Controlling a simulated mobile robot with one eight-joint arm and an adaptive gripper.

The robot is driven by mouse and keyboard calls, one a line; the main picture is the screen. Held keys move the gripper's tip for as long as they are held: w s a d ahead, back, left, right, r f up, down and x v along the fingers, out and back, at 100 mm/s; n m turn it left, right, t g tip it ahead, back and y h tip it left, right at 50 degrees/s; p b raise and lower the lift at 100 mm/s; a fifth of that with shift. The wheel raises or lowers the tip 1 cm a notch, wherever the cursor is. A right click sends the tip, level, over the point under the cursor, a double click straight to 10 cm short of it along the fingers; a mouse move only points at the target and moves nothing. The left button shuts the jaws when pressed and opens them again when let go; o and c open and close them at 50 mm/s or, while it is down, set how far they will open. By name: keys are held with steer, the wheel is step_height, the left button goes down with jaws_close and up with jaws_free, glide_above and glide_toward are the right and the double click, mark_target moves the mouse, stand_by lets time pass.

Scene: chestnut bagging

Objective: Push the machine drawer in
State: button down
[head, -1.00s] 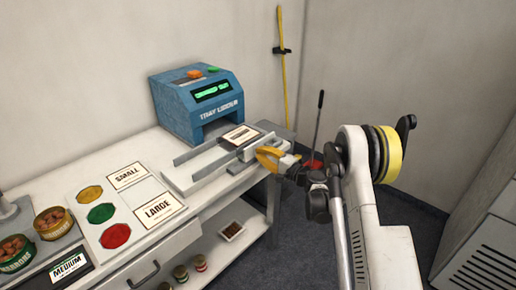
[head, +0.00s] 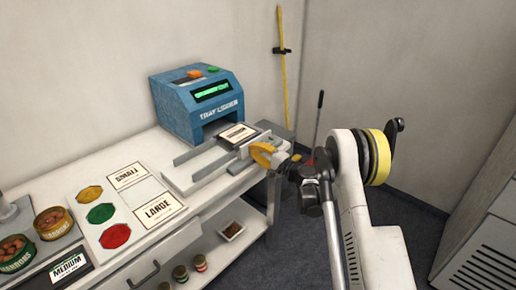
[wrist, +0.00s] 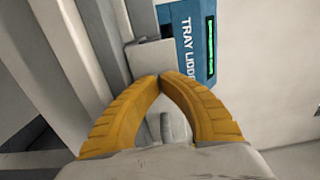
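The blue tray lidder (head: 197,105) stands at the back of the bench, with a lit green display. Its pale drawer (head: 206,170) sticks out of the front slot, and a tray with a dark-framed label (head: 238,134) sits in it close to the slot. My gripper (head: 254,151) is at the drawer's outer right side, beside a small pale block. In the wrist view its yellow fingertips (wrist: 161,77) meet right below the pale block (wrist: 150,59), with nothing seen held. Contact with the block looks likely but cannot be confirmed. The lidder (wrist: 195,40) shows beyond.
A panel with yellow, green and red lids (head: 102,213) lies left of the drawer, near the SMALL and LARGE cards (head: 158,210). The bench's right end is close to my gripper; open floor lies beyond.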

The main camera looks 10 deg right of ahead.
steer(key=shift+x, duration=1.95)
steer(key=shift+w+a+r, duration=0.1)
steer(key=shift+r, duration=0.05)
steer(key=shift+w+a+r, duration=0.1)
steer(key=shift+r, duration=0.05)
